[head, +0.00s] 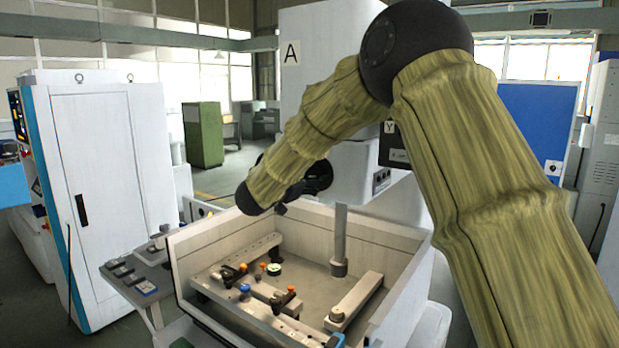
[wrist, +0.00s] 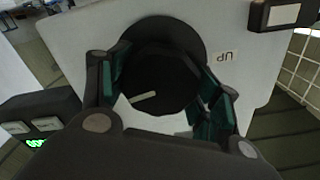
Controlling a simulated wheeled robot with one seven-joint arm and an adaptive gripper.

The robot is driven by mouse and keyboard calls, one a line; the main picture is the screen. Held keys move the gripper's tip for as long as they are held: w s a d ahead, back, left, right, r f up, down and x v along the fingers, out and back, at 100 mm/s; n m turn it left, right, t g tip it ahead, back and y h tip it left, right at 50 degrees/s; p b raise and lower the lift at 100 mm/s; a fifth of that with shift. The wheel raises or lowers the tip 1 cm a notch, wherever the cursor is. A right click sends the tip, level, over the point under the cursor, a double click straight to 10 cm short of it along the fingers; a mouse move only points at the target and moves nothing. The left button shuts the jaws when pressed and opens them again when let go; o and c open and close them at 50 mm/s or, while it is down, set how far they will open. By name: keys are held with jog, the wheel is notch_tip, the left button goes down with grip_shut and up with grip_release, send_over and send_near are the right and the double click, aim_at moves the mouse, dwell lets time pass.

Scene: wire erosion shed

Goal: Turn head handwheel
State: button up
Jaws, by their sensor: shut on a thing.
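The head handwheel (wrist: 160,80) is a black round knob with a pale line mark on its face, in the middle of the wrist view. It sits on a light grey machine panel. My gripper (wrist: 166,92) has its green-padded fingers on both sides of the knob and is shut on it. In the head view a dark round part, likely the same handwheel (head: 319,177), shows beside the machine head. My gripper (head: 283,203) is mostly hidden there behind my arm.
An "UP" label (wrist: 225,56) sits right of the knob. An open-topped tank (head: 215,238) with clamps, bars and a post stands below my arm. A white cabinet (head: 105,170) stands left. A small side table (head: 150,272) holds blocks.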

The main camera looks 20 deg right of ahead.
jog(key=shift+f, duration=0.25)
dwell(0.4)
jog(key=o, duration=0.8)
jog(key=shift+o, duration=1.1)
jog(key=shift+r, duration=0.15)
jog(key=v, duration=1.2)
